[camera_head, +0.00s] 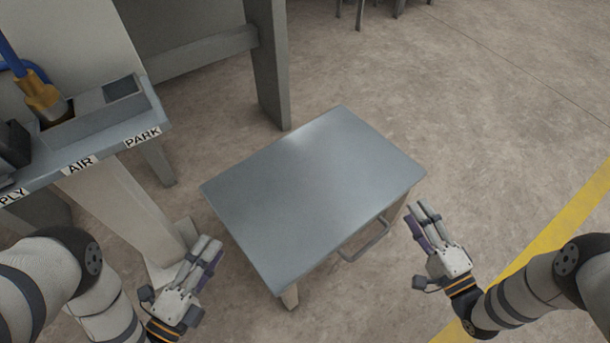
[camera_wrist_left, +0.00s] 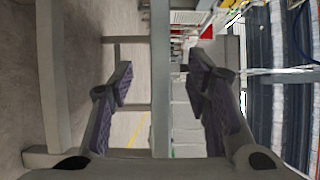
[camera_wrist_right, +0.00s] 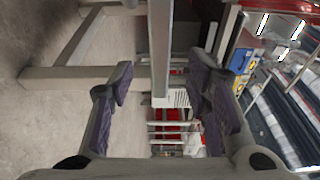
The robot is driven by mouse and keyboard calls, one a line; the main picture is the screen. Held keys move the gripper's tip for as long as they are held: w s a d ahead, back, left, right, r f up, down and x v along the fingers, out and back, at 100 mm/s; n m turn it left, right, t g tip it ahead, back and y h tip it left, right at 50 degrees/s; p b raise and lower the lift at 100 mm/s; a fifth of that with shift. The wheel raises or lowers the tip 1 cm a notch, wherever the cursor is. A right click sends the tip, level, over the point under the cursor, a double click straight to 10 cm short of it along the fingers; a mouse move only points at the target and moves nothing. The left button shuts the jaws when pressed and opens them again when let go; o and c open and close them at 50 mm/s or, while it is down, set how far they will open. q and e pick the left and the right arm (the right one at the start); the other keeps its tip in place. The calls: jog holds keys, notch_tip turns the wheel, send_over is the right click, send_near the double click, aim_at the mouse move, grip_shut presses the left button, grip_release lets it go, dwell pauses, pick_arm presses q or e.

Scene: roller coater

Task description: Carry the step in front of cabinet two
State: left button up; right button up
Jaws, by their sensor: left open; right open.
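The step (camera_head: 315,185) is a low grey metal platform with a flat rectangular top, legs and a side handle (camera_head: 368,241). It stands on the floor in the middle of the head view. My left gripper (camera_head: 212,247) is open and empty beside its left edge. My right gripper (camera_head: 424,210) is open and empty beside its right edge, near the handle. In the left wrist view a grey edge (camera_wrist_left: 160,75), likely the step's top, runs between the open fingers. The right wrist view shows a similar edge (camera_wrist_right: 160,50). No cabinet marked two is readable.
A grey bench (camera_head: 110,128) with AIR and PARK labels and a brass fitting (camera_head: 42,97) stands at the left. A grey frame post (camera_head: 270,65) rises just behind the step. Floor to the right is clear, crossed by a yellow line (camera_head: 575,218).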

aim_at(241, 210)
pick_arm(q)
jog(key=x, duration=1.1)
jog(key=shift+w+d, duration=0.3)
jog(key=shift+d, duration=0.05)
pick_arm(e)
jog(key=x, duration=1.1)
jog(key=shift+w+a, duration=0.1)
jog(key=shift+w, duration=0.2)
pick_arm(q)
grip_shut()
pick_arm(e)
grip_shut()
